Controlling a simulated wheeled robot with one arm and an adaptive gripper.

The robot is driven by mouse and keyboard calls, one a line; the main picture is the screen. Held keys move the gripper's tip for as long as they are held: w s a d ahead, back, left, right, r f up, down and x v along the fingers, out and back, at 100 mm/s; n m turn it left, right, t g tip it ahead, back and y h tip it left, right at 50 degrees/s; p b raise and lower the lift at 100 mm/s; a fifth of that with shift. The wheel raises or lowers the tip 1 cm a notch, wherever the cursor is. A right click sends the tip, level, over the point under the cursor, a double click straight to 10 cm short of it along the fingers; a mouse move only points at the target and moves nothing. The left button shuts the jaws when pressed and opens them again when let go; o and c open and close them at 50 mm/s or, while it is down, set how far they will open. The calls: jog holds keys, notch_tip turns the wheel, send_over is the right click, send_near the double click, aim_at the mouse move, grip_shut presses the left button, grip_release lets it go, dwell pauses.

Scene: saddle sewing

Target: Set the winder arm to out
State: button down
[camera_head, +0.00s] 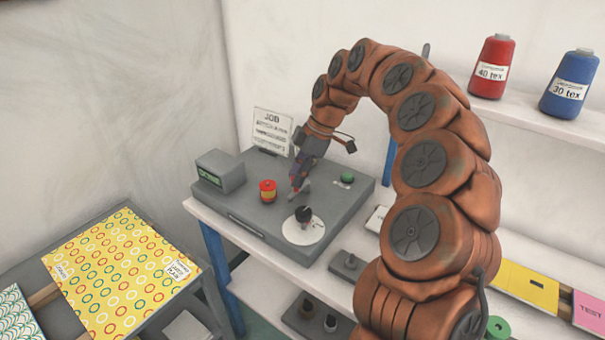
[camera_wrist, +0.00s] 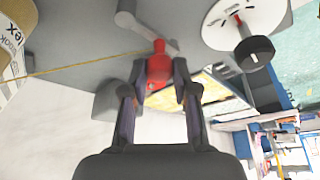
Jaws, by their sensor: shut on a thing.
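The winder arm (camera_wrist: 143,29) is a short grey lever on the grey machine top, with a red knob (camera_wrist: 158,66) at its end, seen in the wrist view. My gripper (camera_wrist: 162,80) has its two fingers closed on either side of the red knob. In the head view my gripper (camera_head: 297,183) reaches down onto the machine (camera_head: 240,215), between a red-and-yellow button and a white disc. My fingers hide most of the lever there. I cannot read any in or out marking.
A white disc (camera_head: 293,232) with a black knob (camera_head: 303,214) lies close by. The red-and-yellow button (camera_head: 267,190), a green button (camera_head: 347,177), a small display box (camera_head: 220,172) and a job card (camera_head: 272,130) surround my gripper. A thin yellow thread (camera_wrist: 75,67) crosses the wrist view.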

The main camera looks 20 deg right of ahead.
dwell(0.3)
jog(key=c, duration=0.9)
grip_release()
jog(key=v, duration=1.2)
